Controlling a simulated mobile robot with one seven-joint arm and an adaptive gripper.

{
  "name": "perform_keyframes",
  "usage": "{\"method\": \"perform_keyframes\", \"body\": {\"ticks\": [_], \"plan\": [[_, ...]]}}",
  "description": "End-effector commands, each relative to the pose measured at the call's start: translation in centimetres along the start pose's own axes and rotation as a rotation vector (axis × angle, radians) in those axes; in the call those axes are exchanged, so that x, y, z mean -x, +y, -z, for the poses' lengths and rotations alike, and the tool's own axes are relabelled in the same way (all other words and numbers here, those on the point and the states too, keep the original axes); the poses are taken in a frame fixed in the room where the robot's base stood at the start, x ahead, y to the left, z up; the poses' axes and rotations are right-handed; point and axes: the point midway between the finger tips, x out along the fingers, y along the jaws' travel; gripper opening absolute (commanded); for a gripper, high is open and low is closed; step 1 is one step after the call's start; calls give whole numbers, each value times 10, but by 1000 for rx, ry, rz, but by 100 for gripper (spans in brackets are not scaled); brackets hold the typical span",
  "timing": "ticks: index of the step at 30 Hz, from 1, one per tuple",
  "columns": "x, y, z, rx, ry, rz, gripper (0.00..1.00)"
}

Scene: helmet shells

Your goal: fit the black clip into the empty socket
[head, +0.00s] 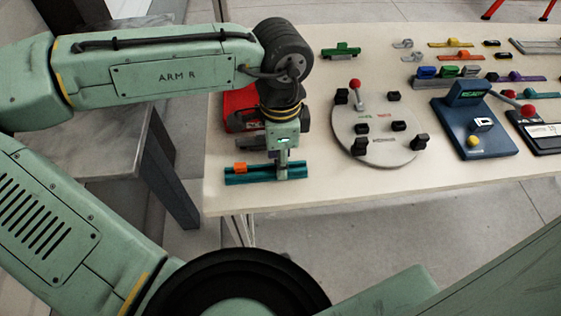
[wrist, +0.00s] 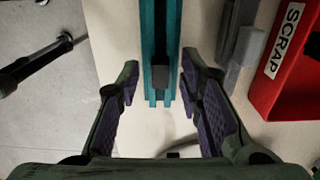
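A black clip (wrist: 160,77) sits on a teal rail (wrist: 158,20) in the wrist view, close to the rail's near end. My gripper (wrist: 159,64) is open, with one fingertip on each side of the rail and the clip between them, apart from both. In the head view my gripper (head: 288,170) is down at the right part of the teal rail (head: 262,179) near the table's front left edge; it hides the clip there. An orange block (head: 240,168) sits on the rail's left part. I cannot tell which place is the empty socket.
A red bin marked SCRAP (wrist: 285,70) stands beside the rail, with a grey part (wrist: 240,55) between. A round pale panel (head: 372,150) with black pieces and a blue stand (head: 465,110) are to the right. Coloured rails fill the back right. The front table strip is clear.

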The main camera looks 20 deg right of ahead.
Motion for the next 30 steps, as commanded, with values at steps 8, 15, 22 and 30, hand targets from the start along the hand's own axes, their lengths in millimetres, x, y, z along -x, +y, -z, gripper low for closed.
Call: {"method": "perform_keyframes", "body": {"ticks": [8,15,22,30], "plan": [[0,0,0,0,0,0,13],[0,0,0,0,0,0,2],[2,0,0,0,1,1,2],[23,-1,1,0,2,2,2]]}}
